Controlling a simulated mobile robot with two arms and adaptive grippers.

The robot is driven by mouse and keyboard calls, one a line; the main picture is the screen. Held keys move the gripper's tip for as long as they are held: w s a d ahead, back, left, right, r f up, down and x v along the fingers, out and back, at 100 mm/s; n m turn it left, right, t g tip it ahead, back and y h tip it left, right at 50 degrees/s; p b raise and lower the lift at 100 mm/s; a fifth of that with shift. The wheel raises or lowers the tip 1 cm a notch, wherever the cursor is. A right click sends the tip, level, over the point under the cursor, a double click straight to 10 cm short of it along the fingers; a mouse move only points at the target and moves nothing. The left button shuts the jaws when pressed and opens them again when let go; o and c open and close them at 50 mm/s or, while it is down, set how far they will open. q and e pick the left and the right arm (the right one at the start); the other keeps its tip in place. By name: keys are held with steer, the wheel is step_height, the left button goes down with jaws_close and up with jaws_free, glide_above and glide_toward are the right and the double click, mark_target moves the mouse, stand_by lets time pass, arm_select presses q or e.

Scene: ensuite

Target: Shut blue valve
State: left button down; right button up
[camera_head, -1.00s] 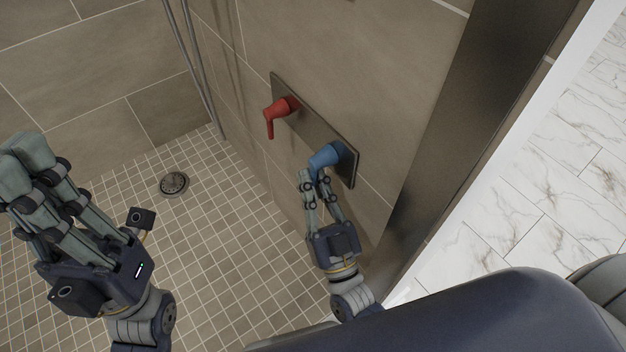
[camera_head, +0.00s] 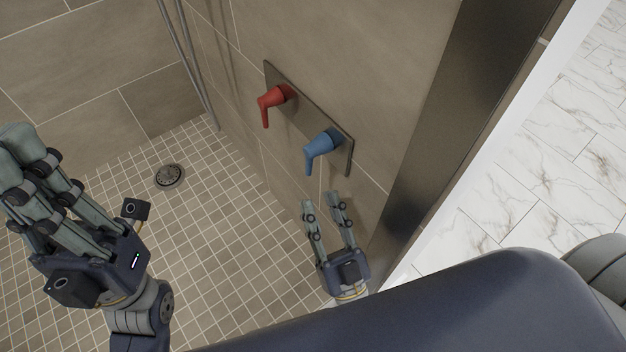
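The blue valve (camera_head: 321,147) sits at the lower right end of a metal plate (camera_head: 299,116) on the tiled shower wall. Its lever points downward, slightly left. The red valve (camera_head: 271,103) is at the upper left end of the same plate, its lever also pointing down. My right gripper (camera_head: 322,198) is below the blue valve, apart from it, with its fingers spread and nothing between them. My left gripper (camera_head: 15,150) is large at the left edge, away from the valves; its fingers overlap in this view and their gap is unclear.
The small-tiled shower floor (camera_head: 220,240) lies below, with a round drain (camera_head: 169,175). A vertical metal pipe (camera_head: 190,65) runs along the wall corner. A dark metal frame edge (camera_head: 455,110) stands right of the valves, with white marble floor (camera_head: 540,170) beyond it.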

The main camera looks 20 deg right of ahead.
steer(key=shift+v, duration=2.15)
